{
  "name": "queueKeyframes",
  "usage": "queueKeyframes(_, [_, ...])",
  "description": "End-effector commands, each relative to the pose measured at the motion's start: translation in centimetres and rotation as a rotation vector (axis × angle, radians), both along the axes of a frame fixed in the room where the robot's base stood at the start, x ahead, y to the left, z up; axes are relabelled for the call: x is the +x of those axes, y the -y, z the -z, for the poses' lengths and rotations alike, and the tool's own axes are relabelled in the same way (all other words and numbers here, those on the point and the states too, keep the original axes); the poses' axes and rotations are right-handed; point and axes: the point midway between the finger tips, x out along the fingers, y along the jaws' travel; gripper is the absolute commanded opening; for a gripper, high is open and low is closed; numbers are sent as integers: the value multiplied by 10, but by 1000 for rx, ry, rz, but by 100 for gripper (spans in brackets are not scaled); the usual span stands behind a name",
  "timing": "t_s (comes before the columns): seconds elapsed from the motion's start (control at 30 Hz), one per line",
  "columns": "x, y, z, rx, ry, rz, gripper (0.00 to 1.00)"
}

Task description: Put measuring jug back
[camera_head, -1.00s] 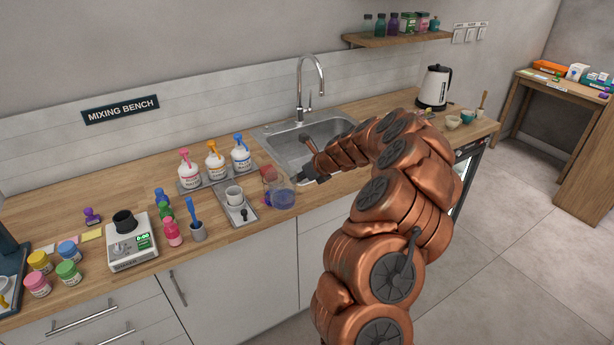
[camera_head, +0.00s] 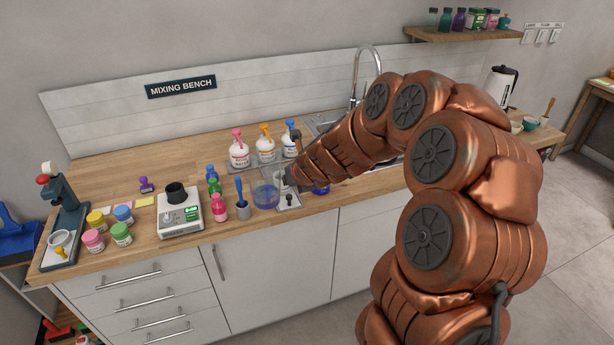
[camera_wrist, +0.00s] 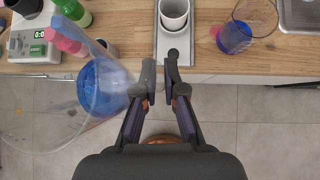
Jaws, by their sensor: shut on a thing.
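The measuring jug (camera_head: 265,192) is clear, with blue at its bottom. My gripper (camera_head: 287,178) is shut on it from its right side in the head view. In the wrist view the jug (camera_wrist: 95,85) fills the left side, close to the camera, and my gripper (camera_wrist: 163,85) is at its right; the grip itself is partly hidden. The jug is over the counter's front part, between the grey brush cup and the small grey tray. I cannot tell whether it touches the counter.
A grey tray (camera_wrist: 174,53) holds a white cup (camera_wrist: 174,12). A grey cup with a blue brush (camera_head: 243,212), a pink bottle (camera_head: 219,208) and a scale (camera_head: 180,220) stand left.

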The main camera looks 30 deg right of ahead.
Motion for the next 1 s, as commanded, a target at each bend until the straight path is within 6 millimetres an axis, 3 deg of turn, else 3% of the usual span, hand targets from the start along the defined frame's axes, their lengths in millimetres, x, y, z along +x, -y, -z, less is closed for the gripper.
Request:
queueKeyframes(0.23, [-3, -26, -8, -2, 2, 31, 0])
queueKeyframes(1.0, [-2, -24, -7, 3, 1, 33, 0])
